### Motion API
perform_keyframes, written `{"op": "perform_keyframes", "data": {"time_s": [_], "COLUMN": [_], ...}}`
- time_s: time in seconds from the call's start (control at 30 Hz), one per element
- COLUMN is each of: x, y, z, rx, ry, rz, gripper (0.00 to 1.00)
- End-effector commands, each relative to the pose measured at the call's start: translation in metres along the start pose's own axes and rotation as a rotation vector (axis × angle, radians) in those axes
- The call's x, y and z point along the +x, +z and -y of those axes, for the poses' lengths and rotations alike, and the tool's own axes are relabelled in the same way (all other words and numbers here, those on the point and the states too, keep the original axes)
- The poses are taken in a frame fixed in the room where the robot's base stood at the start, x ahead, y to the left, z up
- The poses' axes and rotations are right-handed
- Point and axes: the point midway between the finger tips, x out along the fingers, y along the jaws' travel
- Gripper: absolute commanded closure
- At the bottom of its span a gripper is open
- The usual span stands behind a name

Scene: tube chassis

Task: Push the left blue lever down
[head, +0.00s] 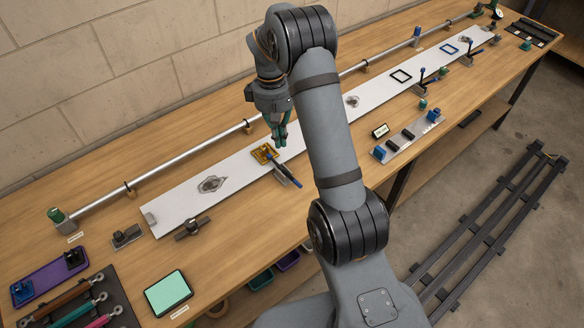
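The left blue lever (287,172) is a slim dark blue bar. It slants beside a small yellow-framed plate (264,153) on the long white panel (232,168). My gripper (281,144) has green fingers pointing down. It is just above and slightly left of the left lever in the picture, near the yellow frame. The fingers look close together, but whether they are fully shut is unclear. I see nothing between them. Contact with the lever cannot be made out.
A long metal tube (200,153) runs behind the panel on clamps. A metal plate with black and blue blocks (408,136) lies to the right. A green-topped box (168,293) and a purple tray (52,275) lie front left. My arm covers part of the bench.

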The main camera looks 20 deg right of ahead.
Motion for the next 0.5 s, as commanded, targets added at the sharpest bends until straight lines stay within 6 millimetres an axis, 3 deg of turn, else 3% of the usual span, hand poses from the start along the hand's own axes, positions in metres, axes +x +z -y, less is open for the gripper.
{"op": "perform_keyframes", "data": {"time_s": [0.2,0.5], "x": [-0.025,-0.029], "y": [0.000,0.001], "z": [0.000,0.000], "rx": [-0.001,-0.001], "ry": [0.000,0.000], "rz": [0.000,0.002], "gripper": [1.00,1.00]}}
